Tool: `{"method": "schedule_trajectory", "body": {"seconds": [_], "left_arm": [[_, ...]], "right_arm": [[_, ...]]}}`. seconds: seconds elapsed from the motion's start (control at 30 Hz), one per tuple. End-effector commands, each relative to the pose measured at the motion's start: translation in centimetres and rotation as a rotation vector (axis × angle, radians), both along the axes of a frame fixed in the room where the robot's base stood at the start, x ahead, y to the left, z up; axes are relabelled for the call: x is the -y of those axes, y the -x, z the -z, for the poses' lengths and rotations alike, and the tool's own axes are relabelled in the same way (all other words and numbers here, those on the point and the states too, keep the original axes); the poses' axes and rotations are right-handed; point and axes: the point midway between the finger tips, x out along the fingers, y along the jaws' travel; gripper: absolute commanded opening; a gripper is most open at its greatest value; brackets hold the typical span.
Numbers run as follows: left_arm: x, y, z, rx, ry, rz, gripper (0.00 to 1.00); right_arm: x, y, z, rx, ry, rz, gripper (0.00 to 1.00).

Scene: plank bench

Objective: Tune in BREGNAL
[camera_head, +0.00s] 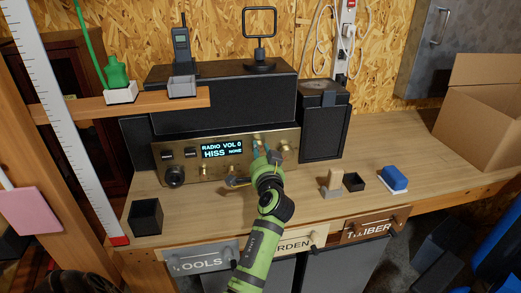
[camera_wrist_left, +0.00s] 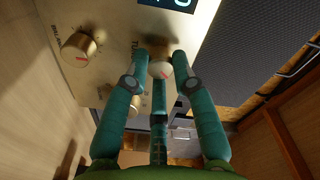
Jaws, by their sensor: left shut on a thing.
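The brass-fronted radio (camera_head: 200,172) stands on the bench. Its lit display (camera_head: 221,149) reads "RADIO", "VOL" with a digit like 0, then "HISS NONE". My left gripper (camera_head: 260,150) is at the right part of the radio's front. In the left wrist view its teal fingers (camera_wrist_left: 160,64) are shut around a knob (camera_wrist_left: 160,70) with a pale face and a red mark. A partly hidden label beginning "TUN" is beside that knob. A brass knob (camera_wrist_left: 79,46) with a red mark is apart from the fingers. My right gripper is not in view.
A black speaker (camera_head: 322,122) stands right of the radio. A dark cup (camera_head: 146,216), a wooden block in a grey holder (camera_head: 331,188), a small black box (camera_head: 355,182) and a blue sponge-like block (camera_head: 394,178) are on the bench. A cardboard box (camera_head: 480,120) is at right.

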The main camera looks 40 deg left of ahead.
Motion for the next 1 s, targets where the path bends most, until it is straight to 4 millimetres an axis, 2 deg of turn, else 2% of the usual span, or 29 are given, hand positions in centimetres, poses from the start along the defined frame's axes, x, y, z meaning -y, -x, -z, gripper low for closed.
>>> {"method": "schedule_trajectory", "body": {"seconds": [0.03,0.6,1.0], "left_arm": [[-0.1,-0.1,-0.9,-0.019,-0.034,0.000,0.00],[-0.2,-0.2,-1.3,-0.411,-0.376,-0.002,0.00],[-0.1,-0.2,-1.2,-0.592,-0.534,-0.005,0.00]], "right_arm": [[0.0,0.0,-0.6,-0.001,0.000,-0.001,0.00],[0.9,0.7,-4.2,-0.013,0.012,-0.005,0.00],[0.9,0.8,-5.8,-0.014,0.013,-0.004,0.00]]}}
